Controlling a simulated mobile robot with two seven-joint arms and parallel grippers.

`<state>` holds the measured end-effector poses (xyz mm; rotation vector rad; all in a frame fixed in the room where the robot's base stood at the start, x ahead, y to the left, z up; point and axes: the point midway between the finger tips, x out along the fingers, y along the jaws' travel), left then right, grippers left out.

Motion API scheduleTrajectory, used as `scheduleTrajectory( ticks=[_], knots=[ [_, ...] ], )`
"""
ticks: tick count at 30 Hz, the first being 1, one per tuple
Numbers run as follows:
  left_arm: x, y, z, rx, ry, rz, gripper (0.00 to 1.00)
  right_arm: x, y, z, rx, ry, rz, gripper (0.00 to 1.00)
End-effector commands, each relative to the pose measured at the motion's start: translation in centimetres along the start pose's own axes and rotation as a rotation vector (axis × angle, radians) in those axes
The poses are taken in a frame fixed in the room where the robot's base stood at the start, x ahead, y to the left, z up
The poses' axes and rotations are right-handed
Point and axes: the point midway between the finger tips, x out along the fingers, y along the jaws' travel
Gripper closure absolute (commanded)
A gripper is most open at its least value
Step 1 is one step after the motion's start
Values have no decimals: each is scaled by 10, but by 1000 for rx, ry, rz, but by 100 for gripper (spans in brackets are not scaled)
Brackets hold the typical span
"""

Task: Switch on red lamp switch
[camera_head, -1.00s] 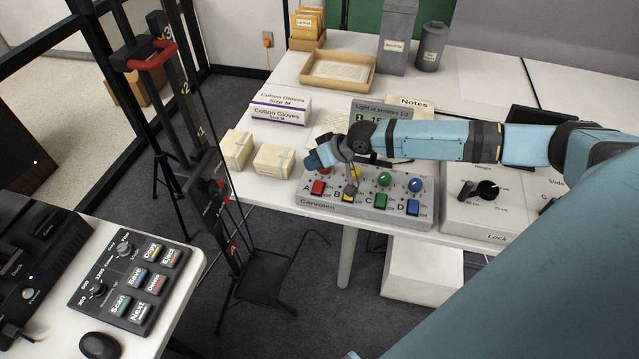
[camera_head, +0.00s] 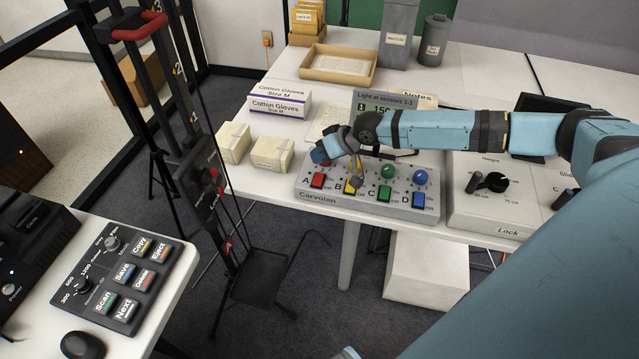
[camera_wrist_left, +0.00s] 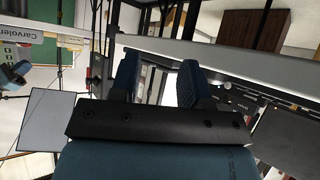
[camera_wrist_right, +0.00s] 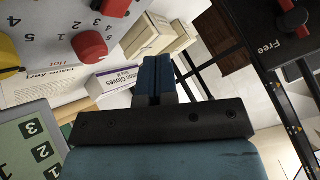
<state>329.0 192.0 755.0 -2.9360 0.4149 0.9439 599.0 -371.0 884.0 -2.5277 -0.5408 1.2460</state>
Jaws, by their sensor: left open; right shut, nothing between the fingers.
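The Carvolen panel (camera_head: 370,205) on the white table has a row of rocker switches with round knobs above. The red switch A (camera_head: 318,180) is at its left end, beside the yellow, green and blue ones. My right gripper (camera_head: 319,157) is shut and empty over the panel's left part, just above the red switch; contact cannot be told. In the right wrist view its closed fingers (camera_wrist_right: 153,78) are right of a red knob (camera_wrist_right: 90,46). My left gripper (camera_wrist_left: 158,78) is open and empty, away from the panel in the left wrist view.
Cream boxes (camera_head: 272,153) and a glove box (camera_head: 279,104) stand left of the panel.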

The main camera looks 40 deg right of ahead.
Motion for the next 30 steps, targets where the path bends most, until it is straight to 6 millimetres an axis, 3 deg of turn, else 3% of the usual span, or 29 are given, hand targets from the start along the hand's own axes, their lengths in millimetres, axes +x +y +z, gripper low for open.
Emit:
scheduleTrajectory(
  ticks=[2,9,30],
  knots=[
    [11,0,11,-14,-4,2,57,12,9,9,0,1,1,100],
    [12,3,2,-38,3,4,57,24,16,17,1,1,-1,100],
    [12,2,5,-31,-2,5,57,26,18,19,0,0,-1,100]
  ],
)
